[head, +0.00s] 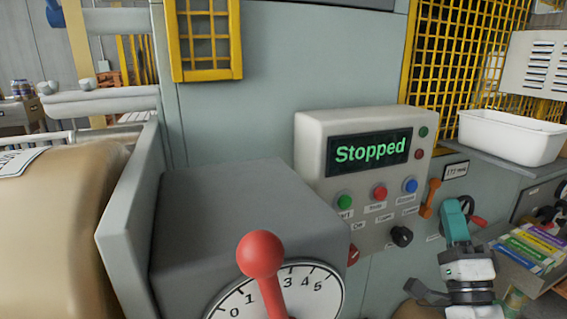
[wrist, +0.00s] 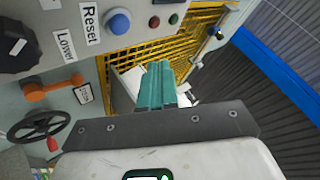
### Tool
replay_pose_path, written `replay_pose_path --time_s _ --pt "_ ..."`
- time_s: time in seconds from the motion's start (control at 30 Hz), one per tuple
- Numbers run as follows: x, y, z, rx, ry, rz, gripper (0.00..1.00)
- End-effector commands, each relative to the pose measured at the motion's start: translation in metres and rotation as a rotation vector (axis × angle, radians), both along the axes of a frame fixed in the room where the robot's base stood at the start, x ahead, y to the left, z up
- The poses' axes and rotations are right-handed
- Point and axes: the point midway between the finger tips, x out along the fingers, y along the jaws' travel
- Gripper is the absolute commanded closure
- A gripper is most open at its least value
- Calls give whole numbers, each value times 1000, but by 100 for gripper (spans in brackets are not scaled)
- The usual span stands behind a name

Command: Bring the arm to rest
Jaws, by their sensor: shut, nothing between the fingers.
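My gripper (head: 452,206) is at the right of the head view, its teal fingers pointing up in front of the machine's grey front. In the wrist view the teal fingers (wrist: 157,75) are together, with nothing seen between them. The gripper is to the right of and below the control box (head: 312,137), whose screen reads "Stopped". It appears apart from the panel, though the exact gap is hard to tell.
A red-knobbed lever (head: 260,254) on a numbered dial stands in front. An orange handle (head: 431,197) and a black handwheel (wrist: 38,131) are close to the gripper. A white bin (head: 510,137) and colored cartons (head: 530,245) are at right.

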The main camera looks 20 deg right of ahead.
Motion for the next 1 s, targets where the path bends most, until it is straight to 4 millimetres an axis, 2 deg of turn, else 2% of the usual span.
replay_pose_path --time_s 0.13,0.27,0.4,0.57,0.67,0.77,0.9,1.0 --pt "2 2 -4 -6 23 0 100" --pt "17 19 -33 -65 202 -11 100" --pt "32 48 -87 -196 500 -9 100" --pt "29 82 -156 -389 845 29 100" --pt "14 104 -203 -540 1065 81 100" --pt "-13 124 -247 -708 1275 157 100" --pt "-66 147 -300 -955 1544 306 100" --pt "-112 159 -328 -1136 1707 447 100"
